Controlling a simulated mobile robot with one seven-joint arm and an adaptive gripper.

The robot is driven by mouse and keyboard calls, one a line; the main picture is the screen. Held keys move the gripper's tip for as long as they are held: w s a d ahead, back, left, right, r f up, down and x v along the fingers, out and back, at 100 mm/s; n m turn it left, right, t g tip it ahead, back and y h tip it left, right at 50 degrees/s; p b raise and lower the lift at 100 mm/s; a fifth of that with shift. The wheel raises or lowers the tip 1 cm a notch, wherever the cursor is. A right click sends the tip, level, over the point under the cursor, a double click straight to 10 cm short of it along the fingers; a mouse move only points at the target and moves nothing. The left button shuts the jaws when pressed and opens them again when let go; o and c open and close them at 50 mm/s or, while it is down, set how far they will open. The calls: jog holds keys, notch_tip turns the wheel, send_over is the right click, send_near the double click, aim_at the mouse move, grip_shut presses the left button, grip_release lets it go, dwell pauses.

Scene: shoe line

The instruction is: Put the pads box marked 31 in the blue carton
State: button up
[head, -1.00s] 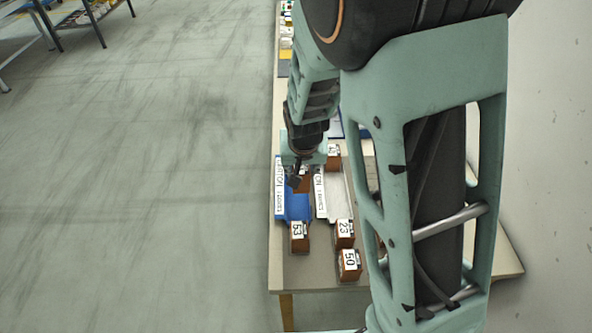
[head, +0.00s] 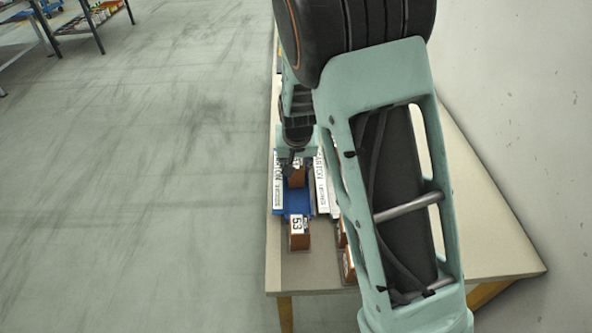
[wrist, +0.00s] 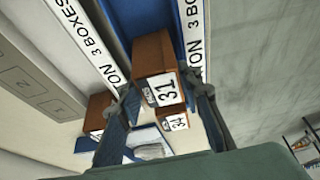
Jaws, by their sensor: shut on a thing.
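The pads box marked 31 (wrist: 153,55) is brown with a white label and sits between the fingers of my gripper (wrist: 160,88) in the wrist view. My gripper is shut on it. In the head view the held box (head: 297,177) shows below my gripper (head: 293,162), over the blue carton (head: 296,208). The blue carton also shows in the wrist view (wrist: 148,12), with white label strips along both sides of the box. I cannot tell whether the box touches the carton's floor.
A box marked 53 (head: 298,236) stands just in front of the blue carton. A white carton (head: 324,185) is close on its right. More brown boxes (head: 347,265) are partly hidden behind my arm. Another numbered box (wrist: 175,118) shows beyond the held one.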

jog(key=shift+f, duration=0.2)
jog(key=o, duration=0.7)
jog(key=shift+f, duration=0.1)
jog(key=o, duration=0.5)
jog(key=shift+r, duration=0.6)
jog(key=p+v, duration=0.1)
jog(key=v, duration=1)
jog(key=shift+s+r, duration=0.1)
jog(key=shift+s, duration=0.15)
jog(key=shift+w, duration=0.1)
